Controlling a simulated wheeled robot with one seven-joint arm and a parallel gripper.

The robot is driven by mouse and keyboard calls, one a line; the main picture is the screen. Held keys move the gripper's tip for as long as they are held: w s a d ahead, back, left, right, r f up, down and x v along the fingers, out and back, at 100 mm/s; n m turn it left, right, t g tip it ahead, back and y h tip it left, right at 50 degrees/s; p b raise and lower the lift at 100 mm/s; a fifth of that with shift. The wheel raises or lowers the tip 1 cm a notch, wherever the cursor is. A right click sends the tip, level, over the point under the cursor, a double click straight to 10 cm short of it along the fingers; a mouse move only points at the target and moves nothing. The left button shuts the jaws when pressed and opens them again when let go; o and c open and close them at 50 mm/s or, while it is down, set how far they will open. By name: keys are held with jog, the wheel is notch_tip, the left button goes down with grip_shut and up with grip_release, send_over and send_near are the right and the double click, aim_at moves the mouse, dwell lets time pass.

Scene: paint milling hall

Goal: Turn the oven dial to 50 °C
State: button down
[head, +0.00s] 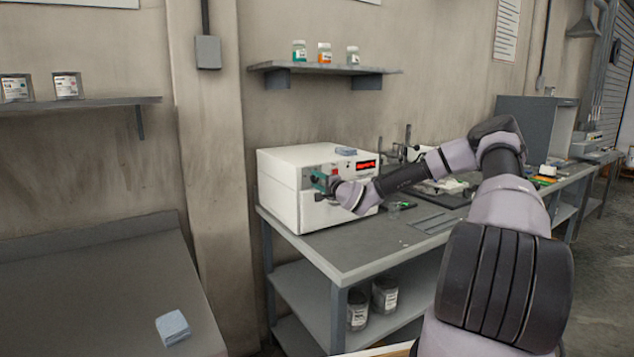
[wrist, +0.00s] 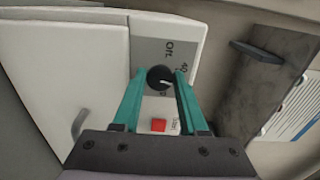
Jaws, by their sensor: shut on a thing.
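The oven (head: 285,190) is a white box on the left end of the grey bench, with a grey control panel on its front. The dial (wrist: 158,79) is a round black knob with a white mark, beside the print "Off" and "40" in the wrist view. The mark points toward the right of that picture; its exact setting is too small to read. My gripper (head: 320,184) is at the panel, its teal fingers either side of the dial in the wrist view (wrist: 158,73). It is shut on the dial. In the head view the gripper hides the dial.
A red lit display (head: 365,165) and a red switch (wrist: 159,125) are on the panel. A shelf (head: 325,69) with small jars hangs above. Tools and boards lie on the bench (head: 350,252) to the right.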

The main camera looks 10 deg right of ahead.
jog(key=shift+m, duration=1.6)
jog(key=shift+c, duration=2.3)
grip_release()
jog(key=shift+s, duration=0.1)
jog(key=v, duration=1)
jog(key=shift+s+d, duration=0.2)
jog(key=shift+s, duration=0.1)
